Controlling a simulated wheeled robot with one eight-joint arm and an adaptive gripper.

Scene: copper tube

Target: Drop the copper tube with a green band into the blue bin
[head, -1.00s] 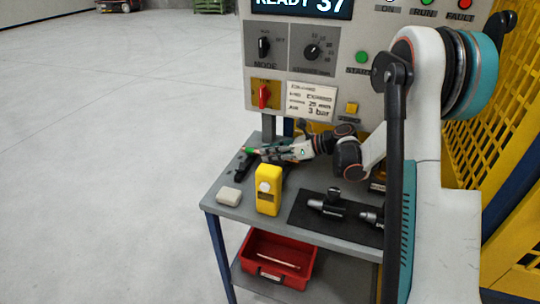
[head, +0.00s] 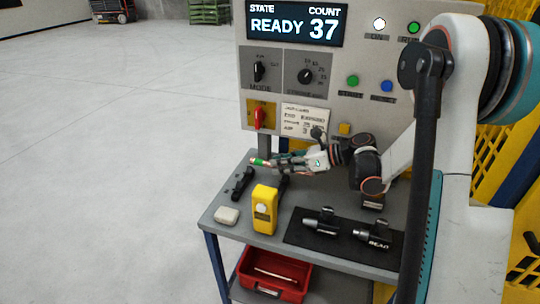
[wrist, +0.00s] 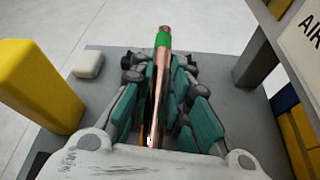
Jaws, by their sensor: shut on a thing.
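My gripper (head: 287,163) is shut on the copper tube (wrist: 160,68), also seen in the wrist view between the teal finger pads (wrist: 158,100). The tube has a green band (wrist: 164,40) near its far end; in the head view the banded end (head: 258,161) points left, out past the fingertips. My gripper holds the tube above the grey cart top, near a black holder (head: 242,183). The tube's near part is partly hidden between the fingers. I cannot make out a blue bin in either view.
A yellow device (head: 265,210) and a white block (head: 227,215) stand on the cart top (head: 222,195). A black mat (head: 345,240) with dark tools lies at right. A red bin (head: 270,275) with a thin rod is on the lower shelf. The control panel rises behind; open floor lies left.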

